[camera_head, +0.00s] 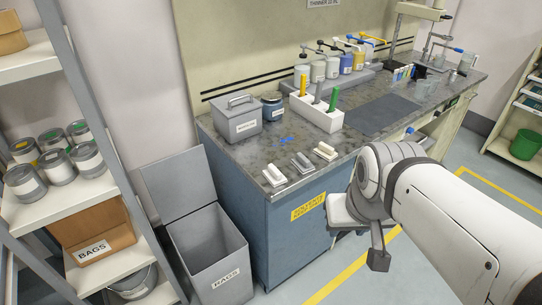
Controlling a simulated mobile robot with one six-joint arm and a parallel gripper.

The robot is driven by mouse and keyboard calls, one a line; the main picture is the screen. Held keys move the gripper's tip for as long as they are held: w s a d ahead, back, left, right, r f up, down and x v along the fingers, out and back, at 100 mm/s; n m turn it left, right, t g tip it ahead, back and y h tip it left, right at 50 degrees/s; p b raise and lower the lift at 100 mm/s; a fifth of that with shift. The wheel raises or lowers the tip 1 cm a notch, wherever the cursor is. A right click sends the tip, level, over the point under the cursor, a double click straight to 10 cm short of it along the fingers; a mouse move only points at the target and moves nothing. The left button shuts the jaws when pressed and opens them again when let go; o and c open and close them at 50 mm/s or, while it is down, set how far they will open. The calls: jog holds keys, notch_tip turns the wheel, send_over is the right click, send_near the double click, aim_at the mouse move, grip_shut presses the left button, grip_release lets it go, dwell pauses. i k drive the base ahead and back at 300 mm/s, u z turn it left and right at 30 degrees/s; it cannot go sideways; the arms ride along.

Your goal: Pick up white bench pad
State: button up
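Three small pale pads lie in a row along the near edge of the bench (232,158). The left one (274,176) looks whitest, the middle one (302,163) greyer, and the right one (325,152) off-white. I cannot tell for sure which is the white bench pad. My white and grey arm reaches in from the right. A dark grey part at its end, perhaps my gripper (378,260), hangs in front of the bench, below the top and right of the pads, apart from them. Its fingers cannot be made out clearly.
A grey lidded box (237,122), a dark jar (272,106) and a white holder (316,115) with coloured upright items stand behind the pads. A dark mat (382,114) lies farther right. An open grey bin (208,250) and a shelf with cans (55,160) stand left.

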aim_at(273, 175)
jog(key=z, duration=0.05)
jog(key=i, duration=1)
jog(key=u, duration=0.05)
